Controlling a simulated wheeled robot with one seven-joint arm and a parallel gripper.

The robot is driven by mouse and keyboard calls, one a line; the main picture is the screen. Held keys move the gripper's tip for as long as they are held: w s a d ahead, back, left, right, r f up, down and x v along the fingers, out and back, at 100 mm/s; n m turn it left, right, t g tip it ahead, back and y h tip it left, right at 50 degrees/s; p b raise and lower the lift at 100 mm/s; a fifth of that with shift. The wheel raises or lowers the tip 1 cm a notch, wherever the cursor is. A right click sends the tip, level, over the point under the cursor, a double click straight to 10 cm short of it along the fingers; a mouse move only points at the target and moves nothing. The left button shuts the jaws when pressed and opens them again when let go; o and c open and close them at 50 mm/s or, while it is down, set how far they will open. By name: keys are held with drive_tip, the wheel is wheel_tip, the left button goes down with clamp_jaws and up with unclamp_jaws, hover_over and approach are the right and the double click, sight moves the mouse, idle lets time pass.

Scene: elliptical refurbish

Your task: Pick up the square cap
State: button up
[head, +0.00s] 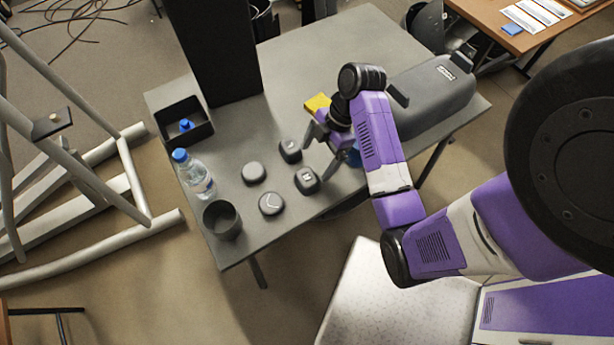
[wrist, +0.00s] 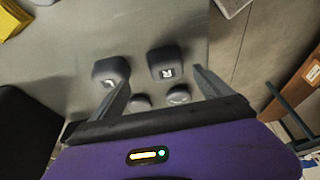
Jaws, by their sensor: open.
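Two dark square caps with white marks lie on the grey table: one square cap (head: 290,151) farther back and another square cap (head: 306,180) nearer the front. In the wrist view one square cap (wrist: 166,63) lies ahead of and between the fingers, and the other square cap (wrist: 110,70) is beside the left finger. My gripper (head: 318,161) is open and empty, just right of the square caps in the head view. Its fingers (wrist: 162,77) also show in the wrist view. I cannot tell its exact height above the table.
Two round caps (head: 253,173) (head: 270,203) lie left of the square ones. A bottle (head: 195,176), dark cup (head: 222,219) and black open box (head: 187,137) stand at the left edge. A yellow item (head: 317,104) and a large grey case (head: 425,98) are behind.

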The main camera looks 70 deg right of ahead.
sight(307, 177)
drive_tip(key=x, duration=0.2)
drive_tip(key=a+x, duration=0.1)
drive_tip(key=x, duration=0.1)
drive_tip(key=p+x, duration=0.1)
drive_tip(key=x, duration=0.1)
drive_tip(key=shift+s+a, duration=0.15)
drive_tip(key=shift+a, duration=0.2)
drive_tip(key=shift+a+f, duration=0.15)
drive_tip(key=shift+f, duration=0.4)
drive_tip(key=c, duration=1.4)
drive_tip(key=shift+c, duration=0.2)
drive_tip(key=shift+r, duration=0.1)
